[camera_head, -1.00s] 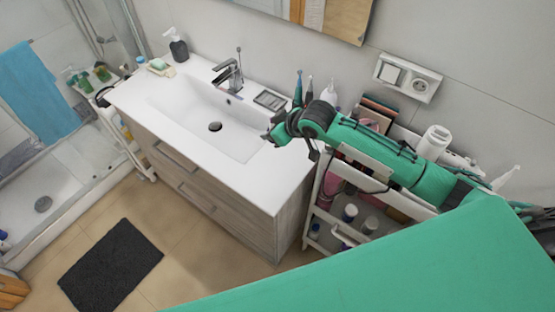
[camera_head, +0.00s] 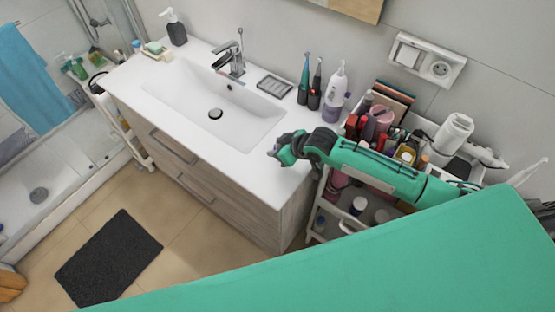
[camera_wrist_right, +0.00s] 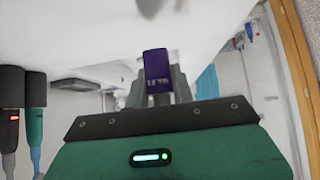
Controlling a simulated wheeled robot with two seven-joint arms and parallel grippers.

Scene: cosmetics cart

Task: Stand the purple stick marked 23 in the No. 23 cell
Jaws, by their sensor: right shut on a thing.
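The purple stick (camera_wrist_right: 157,66) shows in the right wrist view with small pale marks near its lower end, too small to read surely. My right gripper (camera_head: 275,151) is shut on it, with grey fingers around its lower part. In the head view this gripper is over the right front part of the white sink counter (camera_head: 185,104), and the stick cannot be made out there. The cosmetics cart (camera_head: 318,227) stands right of the counter, partly behind my right arm. I cannot pick out the No. 23 cell among its crowded contents. My left gripper is not in view.
Two electric toothbrushes (camera_head: 304,90) and a white-and-purple bottle (camera_head: 336,92) stand at the counter's back right. A soap dish (camera_head: 274,85) and the faucet (camera_head: 232,62) are further left. Several cosmetics and a white cylinder (camera_head: 455,130) crowd the cart top.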

